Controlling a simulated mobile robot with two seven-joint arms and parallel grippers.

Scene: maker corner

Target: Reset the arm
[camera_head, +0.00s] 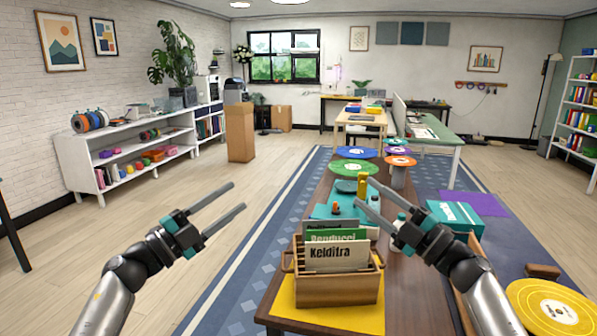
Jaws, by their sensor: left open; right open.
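My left gripper (238,196) is open and empty. It is raised over the wood floor and the rug's edge, left of the long table, with its two fingers apart and pointing up and right in the picture. My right gripper (362,192) is open, with its fingers apart and pointing up and left. It shows in front of the objects on the long dark table (427,295); I cannot tell whether it touches any of them.
A wooden box (345,289) with upright lettered cards stands on a yellow mat (288,308) on the table. A white bottle (397,238) and a teal box (455,215) are near my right arm. Discs lie further back. The floor at left (100,235) is largely clear.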

